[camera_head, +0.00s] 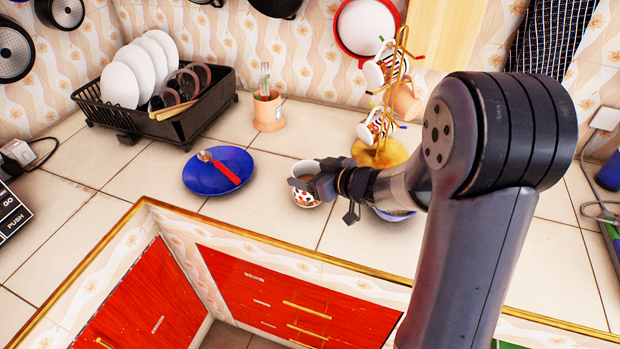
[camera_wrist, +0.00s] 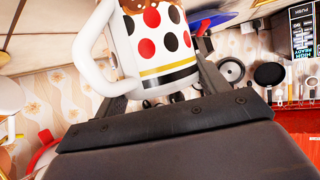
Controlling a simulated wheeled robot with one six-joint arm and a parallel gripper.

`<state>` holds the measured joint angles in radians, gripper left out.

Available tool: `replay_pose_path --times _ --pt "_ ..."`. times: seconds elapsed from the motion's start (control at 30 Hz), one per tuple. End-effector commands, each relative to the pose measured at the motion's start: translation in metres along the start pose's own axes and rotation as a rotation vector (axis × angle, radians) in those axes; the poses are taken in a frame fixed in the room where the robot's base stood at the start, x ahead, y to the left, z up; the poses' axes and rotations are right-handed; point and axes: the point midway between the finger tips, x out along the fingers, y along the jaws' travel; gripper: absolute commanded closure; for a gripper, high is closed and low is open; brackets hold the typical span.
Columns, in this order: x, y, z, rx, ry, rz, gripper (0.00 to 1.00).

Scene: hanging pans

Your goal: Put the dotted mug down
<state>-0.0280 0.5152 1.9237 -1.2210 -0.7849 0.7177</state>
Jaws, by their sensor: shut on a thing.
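The dotted mug (camera_head: 304,176) is white with red and black dots and a gold band. In the head view it is at the left end of my gripper (camera_head: 314,187), over the tiled counter (camera_head: 270,222). In the wrist view the mug (camera_wrist: 158,42) fills the upper middle, with its white handle (camera_wrist: 92,55) to the left. My gripper is shut on the mug, with a finger on each side of its body. Something brown shows at its rim. I cannot tell whether its base touches the counter.
A blue plate (camera_head: 220,177) with a red-handled spoon lies left of the mug. A utensil cup (camera_head: 267,112) and a black dish rack (camera_head: 190,118) stand behind. A gold mug tree (camera_head: 382,155) with hanging mugs stands close, back right. Bare tiles lie in front, up to the counter edge (camera_head: 250,257).

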Motion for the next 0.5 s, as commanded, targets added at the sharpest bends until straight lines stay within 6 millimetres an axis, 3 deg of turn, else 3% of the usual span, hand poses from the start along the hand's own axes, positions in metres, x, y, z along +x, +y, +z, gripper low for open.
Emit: replay_pose_path --times 0.47,0.5 --pt "0.0048 0.0002 0.011 -0.001 0.002 0.001 0.84" --pt "0.0047 0.0 0.0115 -0.001 0.001 0.001 0.29"
